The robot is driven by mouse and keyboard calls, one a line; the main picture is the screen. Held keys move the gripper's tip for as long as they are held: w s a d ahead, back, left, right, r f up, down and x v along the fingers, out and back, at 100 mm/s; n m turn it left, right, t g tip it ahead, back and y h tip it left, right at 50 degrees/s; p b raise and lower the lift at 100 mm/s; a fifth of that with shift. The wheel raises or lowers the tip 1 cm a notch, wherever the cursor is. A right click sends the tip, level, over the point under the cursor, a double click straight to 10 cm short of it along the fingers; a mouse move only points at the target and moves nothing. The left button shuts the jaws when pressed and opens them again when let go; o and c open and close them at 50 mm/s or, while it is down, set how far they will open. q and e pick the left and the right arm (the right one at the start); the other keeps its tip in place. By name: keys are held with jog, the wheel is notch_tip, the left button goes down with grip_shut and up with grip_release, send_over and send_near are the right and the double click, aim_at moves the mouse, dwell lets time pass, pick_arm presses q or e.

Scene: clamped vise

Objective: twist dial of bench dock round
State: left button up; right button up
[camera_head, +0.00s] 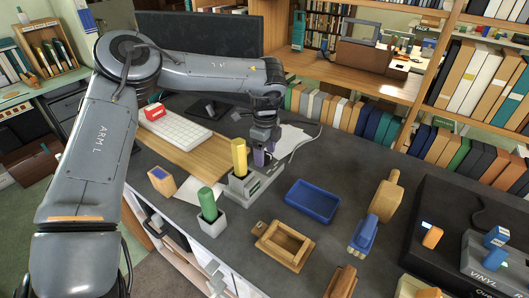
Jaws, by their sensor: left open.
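The bench dock (241,189) is a grey block on the dark bench top, left of the blue tray. A yellow cylinder (239,157) stands upright in it. A purple piece (259,157) shows at its back right, partly hidden by the gripper; I cannot tell for sure that it is the dial. My left gripper (264,146) points down right at the purple piece, with its jaws open. The fingertips are small and dark, and I cannot tell whether they touch it.
A green cylinder (207,203) stands in a grey holder just left of the dock. A blue tray (312,201), a wooden tray (283,245) and a blue-and-tan tool (364,235) lie to the right. A white keyboard (180,129) and monitor (200,37) are behind.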

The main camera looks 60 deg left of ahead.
pick_arm(q)
jog(key=shift+r+p, duration=2.45)
jog(key=shift+r, duration=1.05)
pick_arm(e)
jog(key=shift+a+r, duration=0.15)
jog(key=shift+r, duration=2.4)
